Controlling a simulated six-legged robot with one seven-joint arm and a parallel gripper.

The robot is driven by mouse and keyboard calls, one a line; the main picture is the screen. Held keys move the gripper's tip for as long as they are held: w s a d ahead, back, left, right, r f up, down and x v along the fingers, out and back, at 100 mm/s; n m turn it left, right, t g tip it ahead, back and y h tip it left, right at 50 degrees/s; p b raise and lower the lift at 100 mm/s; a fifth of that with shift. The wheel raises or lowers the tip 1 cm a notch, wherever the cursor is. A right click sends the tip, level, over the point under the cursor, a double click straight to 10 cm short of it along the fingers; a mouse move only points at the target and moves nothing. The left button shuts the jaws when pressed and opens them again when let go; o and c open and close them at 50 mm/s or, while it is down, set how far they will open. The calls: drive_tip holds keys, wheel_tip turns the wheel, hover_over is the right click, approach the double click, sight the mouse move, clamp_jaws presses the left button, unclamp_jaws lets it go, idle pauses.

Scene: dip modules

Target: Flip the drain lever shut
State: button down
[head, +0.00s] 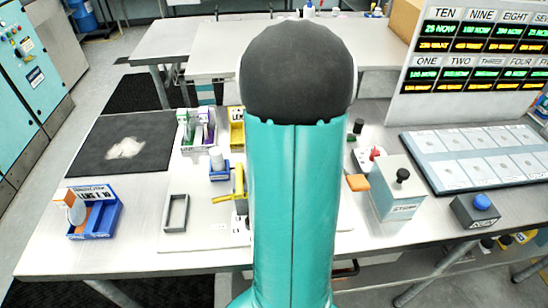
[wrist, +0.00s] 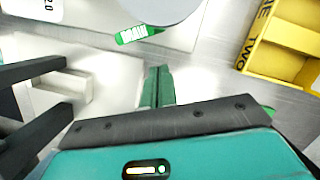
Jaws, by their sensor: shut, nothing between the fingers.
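A yellow lever-like part (head: 239,182) stands just left of my arm in the head view, with a yellow bar at its foot. I cannot tell for sure that it is the drain lever; no drain label is readable. My gripper (wrist: 158,82) shows in the wrist view with its green fingers together and nothing between them. It is above a pale plate, below a round grey part (wrist: 155,8) and a green tag (wrist: 139,33) with white letters. My arm hides the gripper and the middle of the bench in the head view.
A yellow bin (wrist: 285,40) lies right of my gripper. A white stepped block (wrist: 62,92) and dark bars (wrist: 35,72) are at left. In the head view, a box with a black knob (head: 397,190) and a blue button box (head: 477,211) stand right of my arm.

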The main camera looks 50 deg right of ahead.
drive_tip(key=v, duration=1)
drive_tip(key=shift+d, duration=0.35)
